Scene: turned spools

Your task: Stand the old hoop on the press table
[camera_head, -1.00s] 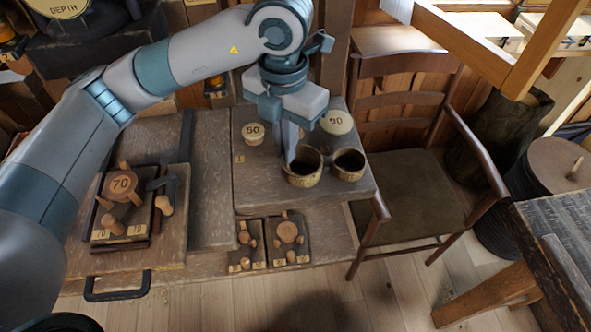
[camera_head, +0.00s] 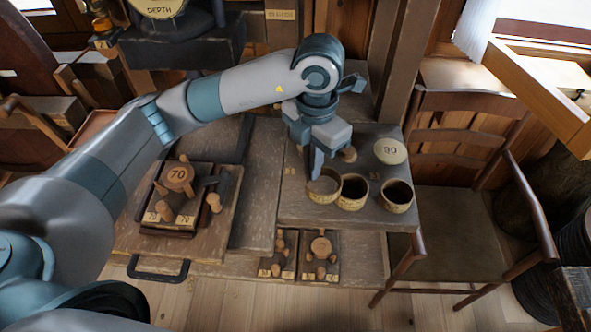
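A pale tan hoop (camera_head: 323,196) is at the front of a raised grey-brown board (camera_head: 290,209). Table-coloured surface shows through its open middle. My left gripper (camera_head: 316,172) points down at its rear rim, and its fingers look closed on that wall. I cannot tell whether the hoop touches the board or hangs just above it. Close to its right is a round tan vessel (camera_head: 352,201), dark inside. A similar dark vessel (camera_head: 397,206) stands farther right. No label tells which is the old hoop or which surface is the press table. My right gripper is not in view.
A disc marked 90 (camera_head: 390,151) lies behind the vessels. Small pegged stands (camera_head: 320,246) are in front below. A chair (camera_head: 450,235) stands close on the right.

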